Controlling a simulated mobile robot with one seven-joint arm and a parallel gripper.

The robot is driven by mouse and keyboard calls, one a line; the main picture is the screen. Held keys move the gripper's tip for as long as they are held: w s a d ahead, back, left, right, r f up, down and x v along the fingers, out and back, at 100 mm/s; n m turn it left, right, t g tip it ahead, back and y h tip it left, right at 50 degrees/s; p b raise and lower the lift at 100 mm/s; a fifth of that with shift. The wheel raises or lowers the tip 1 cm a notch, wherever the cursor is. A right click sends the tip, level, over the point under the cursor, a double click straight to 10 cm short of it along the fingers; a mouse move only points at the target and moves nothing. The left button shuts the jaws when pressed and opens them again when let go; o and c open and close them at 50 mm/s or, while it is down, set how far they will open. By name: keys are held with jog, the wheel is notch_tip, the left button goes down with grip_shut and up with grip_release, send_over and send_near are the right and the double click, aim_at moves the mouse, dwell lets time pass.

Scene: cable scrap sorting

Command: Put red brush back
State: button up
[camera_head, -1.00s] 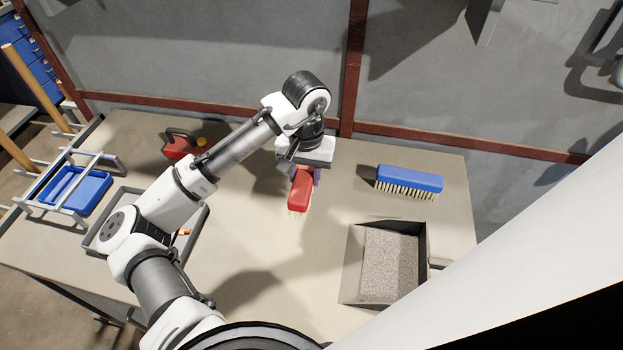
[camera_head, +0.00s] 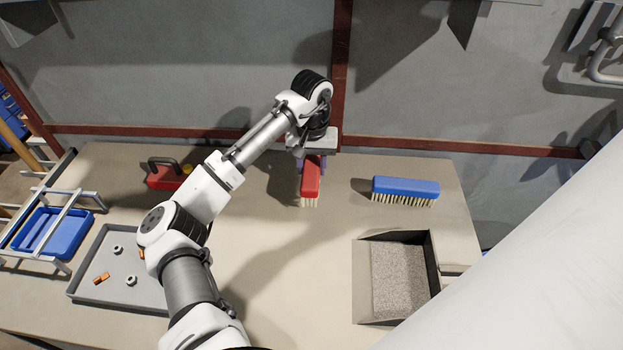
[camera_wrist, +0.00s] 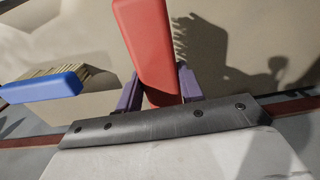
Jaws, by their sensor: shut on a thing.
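The red brush (camera_head: 311,179) has a red block and pale bristles. It is between the purple fingers of my gripper (camera_head: 311,162), near the back of the table, with its bristles toward the front. In the wrist view the red brush (camera_wrist: 150,45) runs up from between the two purple fingers of my gripper (camera_wrist: 160,92), which is shut on it. Its shadow falls on the surface to the right there. I cannot tell exactly how high above the table it is.
A blue brush (camera_head: 405,187) lies to the right, and it also shows in the wrist view (camera_wrist: 42,87). A dustpan (camera_head: 434,265) with grey granules sits at front right. A grey tray (camera_head: 88,285) with small parts, a blue bin (camera_head: 68,232) and a red container (camera_head: 160,180) are left. The table's middle is clear.

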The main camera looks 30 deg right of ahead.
aim_at(312, 164)
jog(key=shift+f+p, duration=0.5)
jog(key=shift+f, duration=1.9)
jog(key=shift+f, duration=0.1)
jog(key=o, duration=0.9)
notch_tip(312, 164, up, 12)
jog(key=b, duration=0.2)
jog(key=shift+b, duration=0.35)
